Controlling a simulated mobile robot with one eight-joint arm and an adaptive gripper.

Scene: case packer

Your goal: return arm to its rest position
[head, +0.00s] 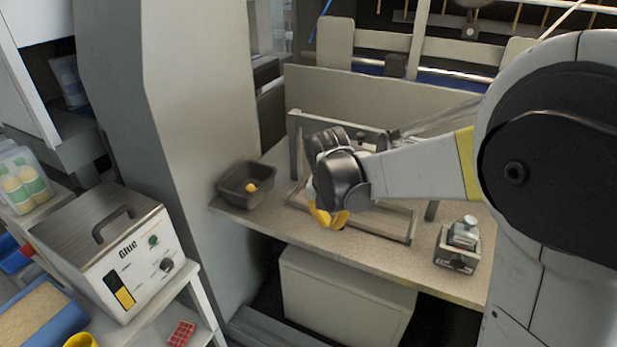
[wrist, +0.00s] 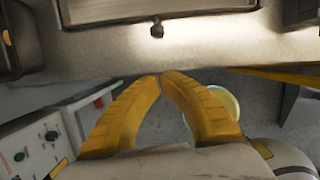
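My arm reaches in from the right over the speckled counter (head: 385,262) in the head view. My gripper (head: 328,222) has yellow fingers and hangs near the counter's front edge, in front of a metal frame (head: 295,150). In the wrist view the two fingertips of my gripper (wrist: 161,76) meet, with nothing visible between them. The counter also shows in the wrist view (wrist: 205,52), beyond the fingertips. In the head view my wrist hides part of the frame.
A grey bin (head: 232,190) holding a small yellow ball (head: 251,187) sits at the counter's left end. A small metal device (head: 458,247) stands at its right. A glue machine (head: 108,252) stands lower left. A grey column (head: 195,130) rises between them.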

